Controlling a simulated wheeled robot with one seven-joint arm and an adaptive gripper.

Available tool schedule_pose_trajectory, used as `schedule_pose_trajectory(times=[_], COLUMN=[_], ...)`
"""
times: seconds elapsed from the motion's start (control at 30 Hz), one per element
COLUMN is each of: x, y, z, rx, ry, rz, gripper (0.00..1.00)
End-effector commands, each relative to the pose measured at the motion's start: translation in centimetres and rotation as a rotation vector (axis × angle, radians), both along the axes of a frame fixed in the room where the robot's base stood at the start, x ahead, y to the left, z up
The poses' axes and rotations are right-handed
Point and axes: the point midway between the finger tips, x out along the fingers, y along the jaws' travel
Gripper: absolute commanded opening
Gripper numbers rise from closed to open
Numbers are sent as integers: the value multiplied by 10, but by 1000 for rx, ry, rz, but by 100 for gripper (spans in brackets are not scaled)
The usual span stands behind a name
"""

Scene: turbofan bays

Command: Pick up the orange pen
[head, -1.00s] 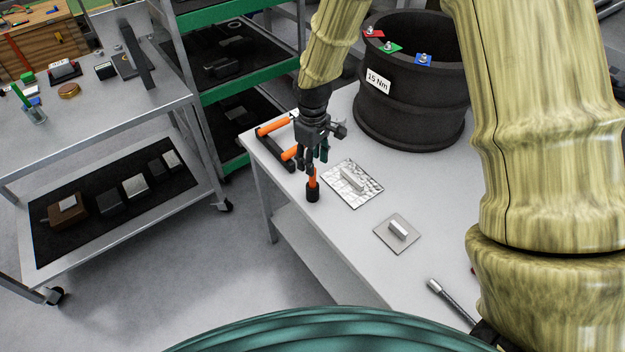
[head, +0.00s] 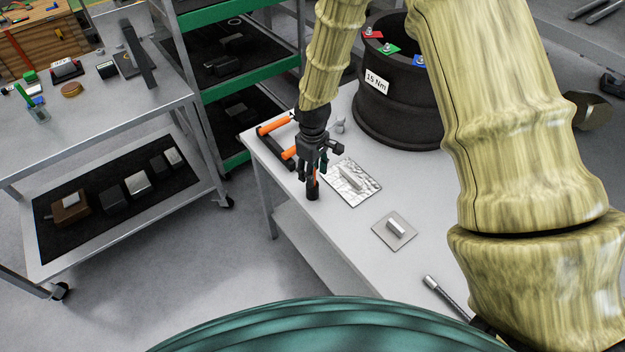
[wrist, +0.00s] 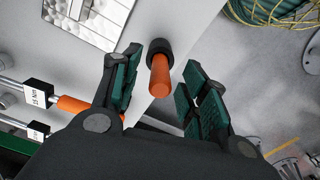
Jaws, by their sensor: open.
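The orange pen (wrist: 161,77) stands upright in a small dark round holder (wrist: 159,48) near the table's edge. In the wrist view it lies between the two green-padded fingers of my gripper (wrist: 155,92), with a gap on each side. My gripper (head: 313,178) is open and points down around the pen in the head view. There the fingers hide most of the pen, and the dark holder (head: 312,194) shows just below them.
Orange-handled torque tools (head: 275,126) lie on a dark rack left of my gripper. A foil-like plate (head: 365,190) and a smaller plate with a block (head: 408,238) lie to the right. A black drum (head: 395,115) stands behind.

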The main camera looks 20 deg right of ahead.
Motion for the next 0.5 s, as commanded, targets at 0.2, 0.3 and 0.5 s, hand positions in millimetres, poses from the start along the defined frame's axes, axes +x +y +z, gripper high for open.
schedule_pose_trajectory(times=[0.2, 0.3, 0.5], x=[0, 0, 0], y=[0, 0, 0], z=[0, 0, 0], rx=[0, 0, 0], ry=[0, 0, 0], rz=[0, 0, 0], gripper=[20, 2, 0])
